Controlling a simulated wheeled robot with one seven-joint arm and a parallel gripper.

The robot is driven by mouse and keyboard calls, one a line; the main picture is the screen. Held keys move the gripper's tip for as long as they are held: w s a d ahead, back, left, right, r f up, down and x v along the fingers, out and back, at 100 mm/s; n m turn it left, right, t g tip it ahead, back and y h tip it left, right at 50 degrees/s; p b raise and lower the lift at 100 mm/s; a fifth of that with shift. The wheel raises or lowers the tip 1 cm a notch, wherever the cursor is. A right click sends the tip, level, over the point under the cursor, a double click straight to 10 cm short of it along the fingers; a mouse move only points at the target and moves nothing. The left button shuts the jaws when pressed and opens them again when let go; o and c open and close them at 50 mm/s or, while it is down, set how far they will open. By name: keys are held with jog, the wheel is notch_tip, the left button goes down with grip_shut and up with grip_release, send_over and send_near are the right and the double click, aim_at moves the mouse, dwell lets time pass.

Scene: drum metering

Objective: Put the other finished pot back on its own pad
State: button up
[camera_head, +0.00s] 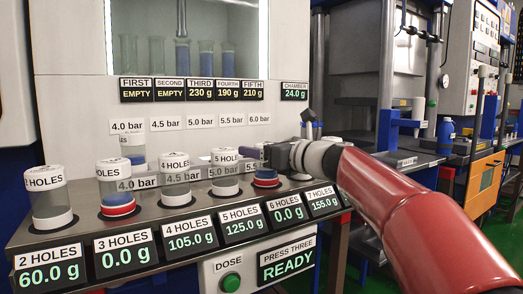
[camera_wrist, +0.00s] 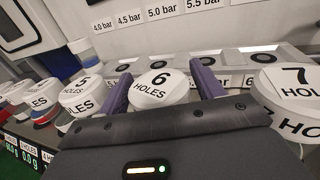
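The 6 HOLES pot (camera_wrist: 160,88) has a white lid and sits between the two purple fingers of my gripper (camera_wrist: 160,84). The 6 HOLES readout (camera_head: 287,214) and the 3 HOLES readout (camera_head: 124,258) show 0.0 g.
The 2 HOLES (camera_head: 48,195), 4 HOLES (camera_head: 173,180) and 5 HOLES (camera_head: 225,172) pots stand close by in the front row. The 7 HOLES pot (camera_wrist: 290,88) is right beside my gripper. Another pot (camera_head: 132,143) stands behind at 4.0 bar. Several rear pads (camera_wrist: 195,59) are empty.

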jog(key=shift+o, duration=0.4)
jog(key=shift+r, duration=0.15)
jog(key=v, duration=1.2)
jog(key=s+f+n+g+h, duration=0.4)
jog(key=s+f+n+h, duration=0.2)
jog(key=s+f+n, duration=0.8)
jog(key=s+d+f+n+g+h, duration=0.1)
jog(key=s+d+f+n+h, duration=0.3)
jog(key=f, duration=0.5)
jog(key=s+d+f+n+g+h, duration=0.1)
jog(key=s+d+f+n+h, duration=0.2)
jog(key=s+d+f+n, duration=0.2)
jog(key=s+f+n+b, duration=0.1)
jog(key=s+f+n, duration=0.2)
jog(key=s+f, duration=0.1)
jog(key=shift+d+f+h, duration=0.2)
jog(key=shift+f+h, duration=0.2)
jog(key=shift+f, duration=0.15)
